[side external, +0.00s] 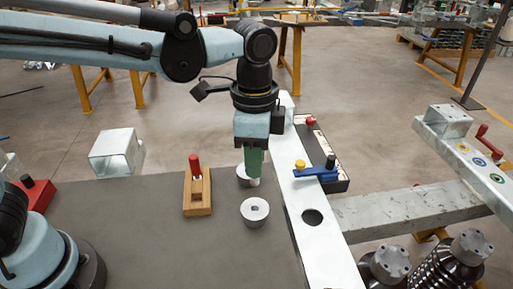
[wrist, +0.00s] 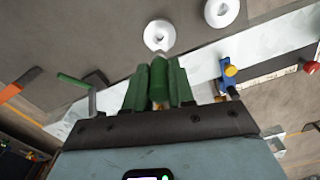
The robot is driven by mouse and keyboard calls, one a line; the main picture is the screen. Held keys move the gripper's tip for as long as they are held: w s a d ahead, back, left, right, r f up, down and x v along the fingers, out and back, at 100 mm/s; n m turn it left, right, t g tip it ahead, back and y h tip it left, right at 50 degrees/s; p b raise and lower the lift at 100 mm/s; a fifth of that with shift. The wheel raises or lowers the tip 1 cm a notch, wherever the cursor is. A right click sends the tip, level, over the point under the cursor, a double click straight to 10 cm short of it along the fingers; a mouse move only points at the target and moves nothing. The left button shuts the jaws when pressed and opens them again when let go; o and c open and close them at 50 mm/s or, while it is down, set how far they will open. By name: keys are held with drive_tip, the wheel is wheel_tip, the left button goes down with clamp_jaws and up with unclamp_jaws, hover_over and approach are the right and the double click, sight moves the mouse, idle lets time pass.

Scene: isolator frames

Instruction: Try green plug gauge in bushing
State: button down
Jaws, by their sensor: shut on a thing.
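My gripper (side external: 254,165) points down with its green fingers shut on the green plug gauge. In the wrist view the green plug gauge (wrist: 158,82) shows between the two fingers. In the side view a pale tip shows below the fingers, in front of the far bushing. The far bushing (side external: 242,172), a pale round block, is partly hidden by the fingers. A near bushing (side external: 255,209) with a dark centre hole stands clear on the grey table. Both bushings show ahead of the fingers in the wrist view (wrist: 160,35). I cannot tell whether the tip touches the far bushing.
A wooden block (side external: 197,206) with a red-handled piece stands left of the bushings. A white beam (side external: 312,238) with a round hole runs along the right, carrying a blue clamp (side external: 314,174) with a yellow knob. The grey table (side external: 150,230) is bare at front left.

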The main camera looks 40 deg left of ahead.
drive_tip(key=w+a+f, duration=0.1)
drive_tip(key=w+a, duration=0.7)
drive_tip(key=shift+f, duration=0.25)
drive_tip(key=shift+w+f, duration=0.1)
drive_tip(key=shift+f, duration=0.05)
drive_tip(key=shift+f, duration=2.45)
drive_tip(key=shift+f, duration=1.2)
idle(0.6)
wheel_tip(320, 180, up, 8)
drive_tip(key=shift+f, duration=0.25)
idle(1.1)
